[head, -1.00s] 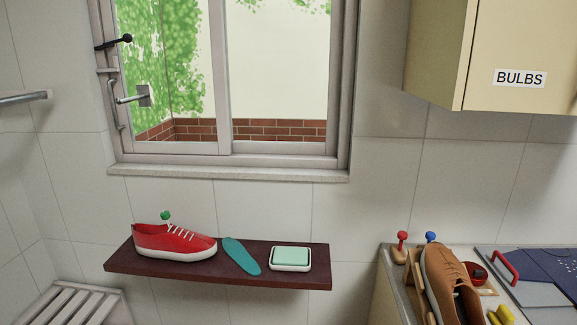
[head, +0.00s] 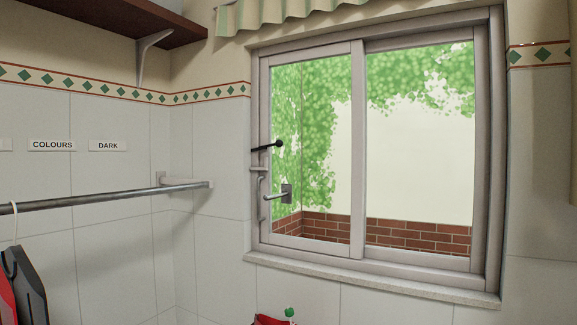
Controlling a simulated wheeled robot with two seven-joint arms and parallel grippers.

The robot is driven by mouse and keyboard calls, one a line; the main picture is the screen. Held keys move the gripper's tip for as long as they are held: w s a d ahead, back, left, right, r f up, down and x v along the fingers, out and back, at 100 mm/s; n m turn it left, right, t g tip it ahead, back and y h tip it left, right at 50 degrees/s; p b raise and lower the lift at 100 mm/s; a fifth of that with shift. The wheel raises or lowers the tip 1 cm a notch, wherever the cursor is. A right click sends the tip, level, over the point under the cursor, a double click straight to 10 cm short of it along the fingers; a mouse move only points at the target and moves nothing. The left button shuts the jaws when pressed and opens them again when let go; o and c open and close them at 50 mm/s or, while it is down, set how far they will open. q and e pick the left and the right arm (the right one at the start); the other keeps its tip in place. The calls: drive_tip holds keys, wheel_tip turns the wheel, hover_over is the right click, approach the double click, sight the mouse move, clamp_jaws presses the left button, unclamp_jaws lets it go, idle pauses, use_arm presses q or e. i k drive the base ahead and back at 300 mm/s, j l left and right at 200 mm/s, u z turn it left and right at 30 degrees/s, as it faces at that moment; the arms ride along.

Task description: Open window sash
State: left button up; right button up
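The window has a grey frame and two panes, with a left sash (head: 357,150) and a right pane (head: 420,170). The left sash looks closed in its frame. A metal lever handle (head: 277,193) sits low on the left sash, near its left side. A black-knobbed latch (head: 267,147) sits above it on the left frame edge. A vertical pull bar (head: 261,198) is beside the handle. Neither of my grippers shows in the head view.
A stone sill (head: 380,280) runs under the window. A metal rail (head: 110,195) sticks out along the left wall, with dark clothing (head: 28,285) hanging at its near end. A dark shelf (head: 110,18) is above. A red shoe (head: 272,320) shows at the bottom edge.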

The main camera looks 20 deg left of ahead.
sight(355, 48)
drive_tip(key=i+u, duration=0.1)
drive_tip(key=u, duration=0.3)
drive_tip(key=i+j+u, duration=0.1)
drive_tip(key=u, duration=0.3)
drive_tip(key=i+u, duration=0.1)
drive_tip(key=u, duration=0.3)
drive_tip(key=i+u, duration=0.1)
drive_tip(key=u, duration=0.3)
